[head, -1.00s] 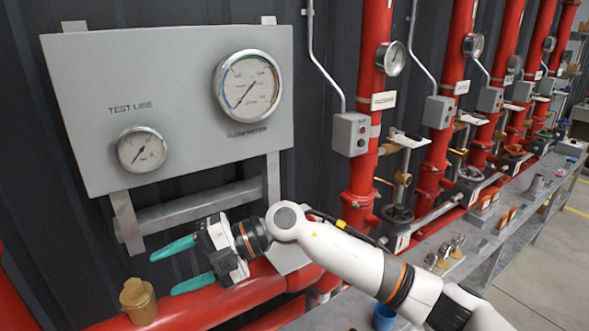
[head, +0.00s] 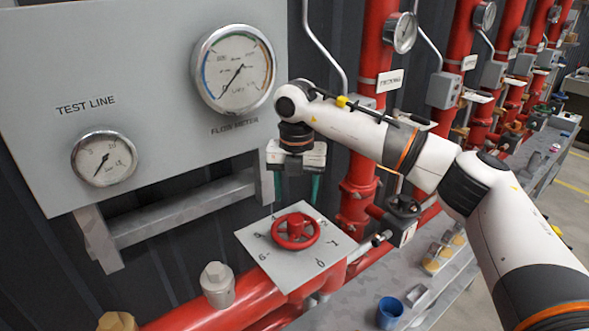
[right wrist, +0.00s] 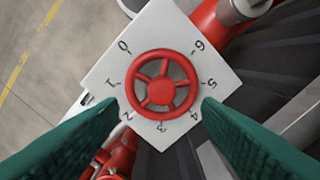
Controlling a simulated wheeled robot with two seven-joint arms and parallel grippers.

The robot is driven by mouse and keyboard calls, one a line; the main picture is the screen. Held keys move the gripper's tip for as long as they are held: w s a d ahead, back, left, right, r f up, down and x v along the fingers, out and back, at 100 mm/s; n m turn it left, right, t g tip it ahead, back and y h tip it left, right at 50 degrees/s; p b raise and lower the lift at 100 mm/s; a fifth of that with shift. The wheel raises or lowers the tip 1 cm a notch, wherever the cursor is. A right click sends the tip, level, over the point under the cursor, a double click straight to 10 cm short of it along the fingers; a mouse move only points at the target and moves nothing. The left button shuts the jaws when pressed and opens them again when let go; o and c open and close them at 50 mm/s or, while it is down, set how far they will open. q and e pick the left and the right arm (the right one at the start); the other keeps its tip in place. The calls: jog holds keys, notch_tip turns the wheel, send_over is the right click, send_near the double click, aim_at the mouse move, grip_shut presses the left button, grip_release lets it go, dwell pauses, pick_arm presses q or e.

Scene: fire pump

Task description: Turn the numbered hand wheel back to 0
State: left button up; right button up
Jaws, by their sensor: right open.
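The red hand wheel (head: 295,231) sits on a pale square plate marked with numbers (head: 262,262), over the red pipe. In the right wrist view the wheel (right wrist: 162,84) shows face-on, with digits 0 to 6 around it on the plate (right wrist: 150,22). I cannot tell a pointer mark on the wheel. My right gripper (head: 296,198) points down above and slightly behind the wheel. Its green fingers are open and empty, and in the wrist view (right wrist: 160,108) they stand apart on either side of the wheel's lower part. My left gripper is not in view.
A grey panel with the flow meter gauge (head: 232,69) and test line gauge (head: 104,158) stands behind. A metal cap (head: 217,285) on the red pipe is left of the plate. A blue cup (head: 389,312) stands on the bench at the right.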

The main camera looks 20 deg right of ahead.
aim_at(295, 219)
jog(key=f, duration=0.1)
jog(key=f+p, duration=0.1)
jog(key=f, duration=0.1)
jog(key=shift+w+f, duration=0.2)
jog(key=shift+f, duration=0.05)
notch_tip(295, 219, down, 4)
jog(key=shift+r+p, duration=0.25)
jog(key=shift+p, duration=0.4)
jog(key=shift+f, duration=0.5)
jog(key=c, duration=1.2)
jog(key=o, duration=0.3)
jog(key=shift+c, duration=1.3)
jog(key=m, duration=0.3)
jog(key=shift+m, duration=0.3)
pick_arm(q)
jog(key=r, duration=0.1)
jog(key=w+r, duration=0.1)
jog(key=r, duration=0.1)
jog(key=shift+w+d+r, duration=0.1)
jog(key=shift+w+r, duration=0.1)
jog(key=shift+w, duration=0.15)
pick_arm(e)
jog(key=m, duration=0.4)
jog(key=shift+m, duration=0.4)
